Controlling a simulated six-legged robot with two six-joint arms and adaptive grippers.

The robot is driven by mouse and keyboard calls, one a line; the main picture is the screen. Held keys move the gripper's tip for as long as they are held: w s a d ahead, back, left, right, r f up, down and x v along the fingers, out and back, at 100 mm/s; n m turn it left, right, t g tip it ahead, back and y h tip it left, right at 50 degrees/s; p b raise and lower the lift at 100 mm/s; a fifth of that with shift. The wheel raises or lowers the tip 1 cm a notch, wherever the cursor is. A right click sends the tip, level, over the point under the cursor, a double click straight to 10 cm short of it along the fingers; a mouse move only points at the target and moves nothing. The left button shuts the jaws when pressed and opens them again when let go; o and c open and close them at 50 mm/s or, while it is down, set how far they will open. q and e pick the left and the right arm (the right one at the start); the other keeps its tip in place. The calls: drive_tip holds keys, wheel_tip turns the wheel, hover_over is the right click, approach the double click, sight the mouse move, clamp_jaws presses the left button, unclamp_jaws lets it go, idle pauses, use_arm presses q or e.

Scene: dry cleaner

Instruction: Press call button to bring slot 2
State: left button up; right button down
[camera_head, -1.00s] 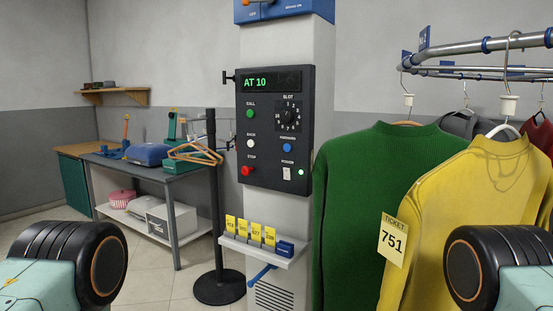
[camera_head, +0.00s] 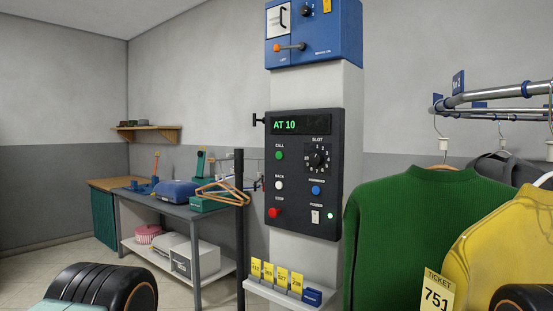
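A black control panel (camera_head: 303,175) is mounted on a pale column. Its display (camera_head: 299,124) reads "AT 10" in green. The green call button (camera_head: 279,155) is at the panel's upper left. The slot dial (camera_head: 318,159) is to its right; its setting is too small to read surely. Only rounded black parts of my arms show at the bottom corners. Neither gripper's fingers are in view.
A green sweater (camera_head: 410,240) and a yellow sweater (camera_head: 505,245), ticketed 751, hang close on the right from a rail (camera_head: 495,95). A small shelf (camera_head: 262,290) with yellow tickets juts out below the panel. A black post (camera_head: 239,225) and workbench (camera_head: 185,212) stand left.

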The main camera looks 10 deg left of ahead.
use_arm(q)
drive_tip(key=shift+s+d+r, duration=0.15)
drive_tip(key=shift+s+d, duration=0.05)
drive_tip(key=shift+d, duration=0.1)
drive_tip(key=c, duration=0.4)
drive_tip(key=shift+w+a, duration=0.15)
drive_tip(key=shift+a, duration=0.05)
drive_tip(key=c, duration=0.5)
drive_tip(key=shift+d, duration=0.15)
clamp_jaws()
